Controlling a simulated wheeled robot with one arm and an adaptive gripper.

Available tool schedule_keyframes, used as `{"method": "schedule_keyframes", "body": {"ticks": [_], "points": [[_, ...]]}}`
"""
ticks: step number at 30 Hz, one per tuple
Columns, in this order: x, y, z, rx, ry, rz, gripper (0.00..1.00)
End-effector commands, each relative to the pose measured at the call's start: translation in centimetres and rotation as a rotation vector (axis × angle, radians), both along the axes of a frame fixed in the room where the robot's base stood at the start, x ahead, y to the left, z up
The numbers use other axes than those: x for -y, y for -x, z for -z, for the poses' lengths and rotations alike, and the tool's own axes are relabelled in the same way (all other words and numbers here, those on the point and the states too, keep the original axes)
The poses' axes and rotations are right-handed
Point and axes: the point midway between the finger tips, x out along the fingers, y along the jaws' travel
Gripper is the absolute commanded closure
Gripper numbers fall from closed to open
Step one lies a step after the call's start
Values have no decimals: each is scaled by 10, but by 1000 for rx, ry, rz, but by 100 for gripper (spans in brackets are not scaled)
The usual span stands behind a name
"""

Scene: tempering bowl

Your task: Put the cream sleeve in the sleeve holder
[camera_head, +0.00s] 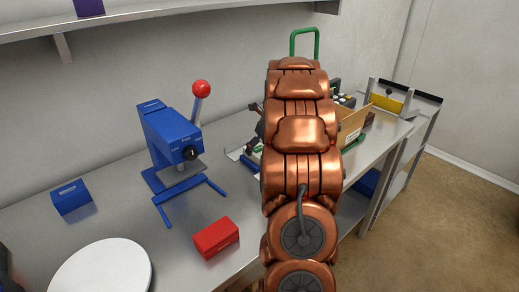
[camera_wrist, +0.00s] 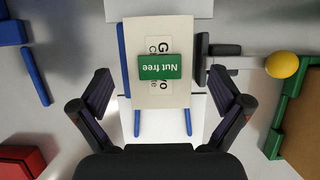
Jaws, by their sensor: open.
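The cream sleeve (camera_wrist: 146,98) lies ahead of my gripper (camera_wrist: 159,76) in the wrist view. It is a flat cream rectangle with a green "Nut free" label, which reads upside down, over dark print. My gripper is open, with one dark finger on each side of the sleeve and a visible gap to both edges. I cannot tell whether the fingertips reach its depth. Blue edging and two blue prongs (camera_wrist: 188,122) show beside and below the sleeve; I cannot tell whether they belong to the sleeve holder. In the head view my copper arm hides the sleeve and most of the gripper.
A blue press (camera_head: 172,143) with a red-knobbed lever stands left of my arm. A red box (camera_head: 216,238), a blue box (camera_head: 71,197) and a white round plate (camera_head: 102,270) are on the metal bench. A tan panel (camera_head: 353,124) and green frame (camera_head: 317,42) stand near my arm.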

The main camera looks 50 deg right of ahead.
Motion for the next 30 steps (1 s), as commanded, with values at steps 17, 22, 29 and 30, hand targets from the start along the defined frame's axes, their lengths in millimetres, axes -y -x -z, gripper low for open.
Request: {"method": "schedule_keyframes", "body": {"ticks": [17, 22, 29, 30], "points": [[-4, 36, -90, 3, 2, 1, 0], [-4, 38, -95, 2, 1, 0, 0], [-4, 38, -94, 1, 1, 0, 0], [-4, 38, -94, 1, 1, 0, 0]]}}
